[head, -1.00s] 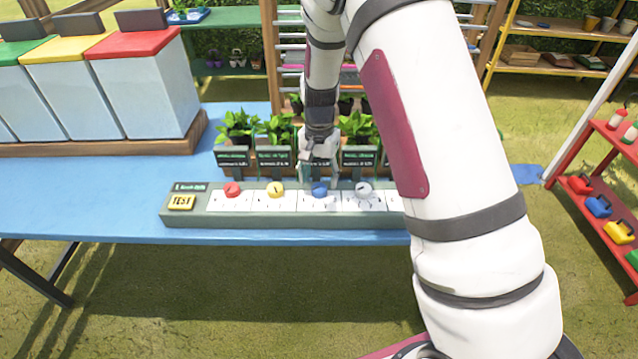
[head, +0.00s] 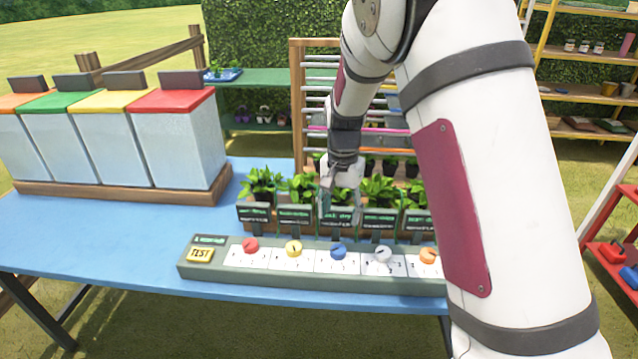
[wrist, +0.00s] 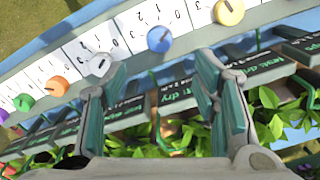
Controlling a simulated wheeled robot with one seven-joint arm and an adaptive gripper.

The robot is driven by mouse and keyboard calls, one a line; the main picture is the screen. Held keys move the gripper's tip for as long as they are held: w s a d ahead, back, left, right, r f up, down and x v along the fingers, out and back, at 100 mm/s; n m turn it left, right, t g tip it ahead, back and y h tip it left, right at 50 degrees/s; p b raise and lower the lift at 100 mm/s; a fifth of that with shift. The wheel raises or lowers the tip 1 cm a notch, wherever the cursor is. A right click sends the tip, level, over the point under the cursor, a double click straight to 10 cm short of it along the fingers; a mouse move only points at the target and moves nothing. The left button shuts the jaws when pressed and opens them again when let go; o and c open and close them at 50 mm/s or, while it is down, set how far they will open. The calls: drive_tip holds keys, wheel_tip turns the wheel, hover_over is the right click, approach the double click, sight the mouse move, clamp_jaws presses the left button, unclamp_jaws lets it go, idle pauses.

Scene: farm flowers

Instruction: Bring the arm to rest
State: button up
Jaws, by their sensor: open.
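My gripper (head: 329,203) is in the middle of the head view, pointing down just behind the dial panel (head: 215,274), near the row of potted plants and their dark signs. In the wrist view my gripper (wrist: 157,75) is open, its two fingers apart with nothing held between them. Beyond the fingertips, the wrist view shows the panel's coloured knobs, with the blue knob (wrist: 159,39) and the white knob (wrist: 97,64) nearest. In the head view my white arm reaches in from the right and hides the panel's right end.
The blue table (head: 90,225) holds the panel, the potted plants (head: 262,183) and several lidded bins (head: 180,135) at the left. A red shelf (head: 610,232) stands at the right. A rack (head: 297,95) rises behind the plants. The table's left front is clear.

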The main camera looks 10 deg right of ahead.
drive_tip(key=s+r+n+t+y, duration=0.15)
drive_tip(key=s+r+n, duration=0.25)
drive_tip(key=s+r, duration=1.05)
drive_tip(key=s+r+n+t, duration=0.1)
drive_tip(key=s+n, duration=0.1)
drive_tip(key=s, duration=0.6)
drive_tip(key=s+r+n+t+h, duration=0.1)
drive_tip(key=s+r+n, duration=0.1)
drive_tip(key=s, duration=0.7)
drive_tip(key=shift+s+d+t, duration=0.2)
drive_tip(key=shift+s+t, duration=0.1)
drive_tip(key=shift+t, duration=0.05)
drive_tip(key=shift+r+h, duration=0.15)
drive_tip(key=shift+h, duration=0.1)
